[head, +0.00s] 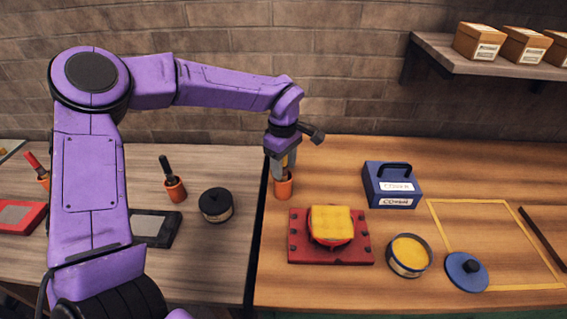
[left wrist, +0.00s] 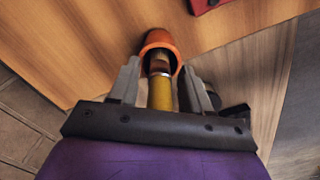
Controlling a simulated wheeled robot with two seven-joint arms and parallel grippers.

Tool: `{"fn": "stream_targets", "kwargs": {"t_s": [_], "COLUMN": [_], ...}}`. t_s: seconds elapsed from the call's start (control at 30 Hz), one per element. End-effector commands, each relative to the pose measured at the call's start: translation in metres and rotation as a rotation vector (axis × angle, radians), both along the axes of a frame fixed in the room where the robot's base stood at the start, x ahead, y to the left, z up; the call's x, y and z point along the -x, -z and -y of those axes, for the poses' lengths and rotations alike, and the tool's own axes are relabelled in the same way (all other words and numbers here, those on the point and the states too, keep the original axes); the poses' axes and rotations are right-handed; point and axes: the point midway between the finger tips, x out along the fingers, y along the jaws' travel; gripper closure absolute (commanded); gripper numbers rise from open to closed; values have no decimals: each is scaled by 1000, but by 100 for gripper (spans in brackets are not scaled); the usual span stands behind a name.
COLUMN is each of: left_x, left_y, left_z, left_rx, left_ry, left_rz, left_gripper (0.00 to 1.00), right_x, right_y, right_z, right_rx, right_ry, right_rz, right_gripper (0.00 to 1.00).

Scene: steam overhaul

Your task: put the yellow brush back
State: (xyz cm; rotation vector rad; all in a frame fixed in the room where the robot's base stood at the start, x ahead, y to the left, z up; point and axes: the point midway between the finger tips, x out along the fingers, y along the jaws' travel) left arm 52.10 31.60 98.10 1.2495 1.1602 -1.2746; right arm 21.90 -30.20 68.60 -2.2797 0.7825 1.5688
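The yellow brush (left wrist: 161,93) stands in an orange cup (head: 283,188) near the back left of the right-hand wooden bench. The cup also shows in the left wrist view (left wrist: 158,41), with the brush's lower end inside it. My left gripper (head: 284,162) is above the cup. In the left wrist view the yellow handle lies between its two grey fingers, with a gap on each side, so the gripper is open. My right gripper is not in view.
A red plate (head: 297,254) bearing a yellow cloth (head: 331,222), a blue box (head: 391,187), an open tin of yellow stuff (head: 409,254) and a blue lid (head: 466,272) lie right of the cup. Left are another orange cup (head: 175,190) and a black tin (head: 216,206). A brick wall stands behind.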

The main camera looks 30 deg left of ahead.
Motion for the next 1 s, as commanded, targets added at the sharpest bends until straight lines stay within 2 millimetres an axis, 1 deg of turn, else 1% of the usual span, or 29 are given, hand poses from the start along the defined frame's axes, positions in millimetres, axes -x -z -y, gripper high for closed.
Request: {"fn": "stream_targets", "kwargs": {"t_s": [0.17,0.27,0.37,0.6,0.7,0.83,1.0], "left_x": [0,0,-1,-1,-1,-1,0], "left_y": [0,-7,-26,-90,-110,-124,-128], "left_z": [0,0,-1,-2,-2,-2,-2], "left_rx": [0,-2,-1,-2,-1,-1,0], "left_ry": [0,1,-1,-1,-1,0,0], "left_rz": [0,2,5,5,3,2,0], "left_gripper": [52,52,52,52,52,52,52], "right_x": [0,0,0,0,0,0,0], "right_y": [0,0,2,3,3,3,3], "right_z": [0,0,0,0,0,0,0], "right_rx": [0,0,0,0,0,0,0], "right_ry": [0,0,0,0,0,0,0], "right_rz": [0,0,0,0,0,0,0], "right_gripper": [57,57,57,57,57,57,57]}}
